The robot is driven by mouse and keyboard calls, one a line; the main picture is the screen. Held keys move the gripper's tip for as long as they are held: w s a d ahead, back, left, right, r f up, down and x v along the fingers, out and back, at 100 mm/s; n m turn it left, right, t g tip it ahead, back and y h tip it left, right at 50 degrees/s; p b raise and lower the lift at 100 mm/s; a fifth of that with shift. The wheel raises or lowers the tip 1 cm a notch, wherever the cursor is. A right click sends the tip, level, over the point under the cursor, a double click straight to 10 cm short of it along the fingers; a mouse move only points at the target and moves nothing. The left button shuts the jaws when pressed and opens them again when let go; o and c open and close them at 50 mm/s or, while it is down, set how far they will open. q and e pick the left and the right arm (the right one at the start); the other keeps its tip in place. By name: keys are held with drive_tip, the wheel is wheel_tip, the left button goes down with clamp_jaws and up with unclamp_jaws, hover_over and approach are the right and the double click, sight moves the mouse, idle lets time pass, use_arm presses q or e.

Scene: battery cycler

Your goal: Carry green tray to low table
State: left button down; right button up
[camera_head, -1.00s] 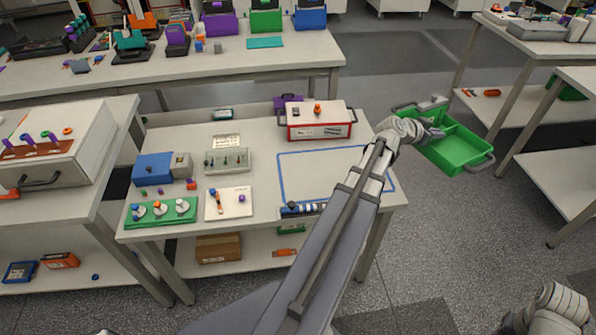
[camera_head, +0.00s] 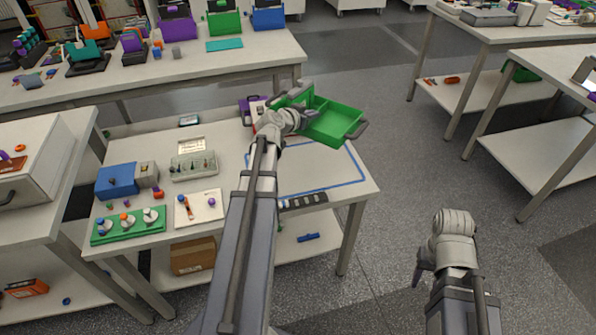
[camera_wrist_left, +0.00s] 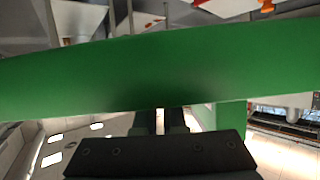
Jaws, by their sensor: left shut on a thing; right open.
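The green tray (camera_head: 336,122) hangs in the air above the back right part of the low table (camera_head: 352,198), over the blue-outlined rectangle (camera_head: 352,160) on its top. It has a divider and dark handles at its ends. My left gripper (camera_head: 306,116) is shut on the green tray at its left side; my wrist hides part of that side. In the left wrist view the tray's green wall (camera_wrist_left: 160,75) crosses the whole picture close to the fingers. My right gripper (camera_head: 424,276) is open and empty over the floor at the lower right.
A green fixture (camera_head: 128,228), a blue box (camera_head: 116,180), a grey tray of small parts (camera_head: 194,167) and a white plate (camera_head: 200,206) stand on the low table's left half. A red-and-white box behind my left wrist is mostly hidden. Open floor (camera_head: 400,150) lies to the right.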

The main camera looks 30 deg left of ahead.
use_arm(q)
wheel_tip(320, 180, down, 10)
drive_tip(key=n+y+b, duration=0.1)
drive_tip(key=b, duration=0.8)
drive_tip(key=shift+a+f, duration=0.15)
drive_tip(key=shift+a, duration=0.2)
wheel_tip(320, 180, down, 6)
drive_tip(key=b, duration=0.6)
drive_tip(key=shift+f, duration=0.1)
drive_tip(key=shift+f, duration=0.1)
wheel_tip(320, 180, down, 4)
drive_tip(key=b, duration=0.4)
drive_tip(key=shift+r, duration=0.2)
drive_tip(key=shift+f, duration=0.1)
drive_tip(key=c, duration=1)
unclamp_jaws()
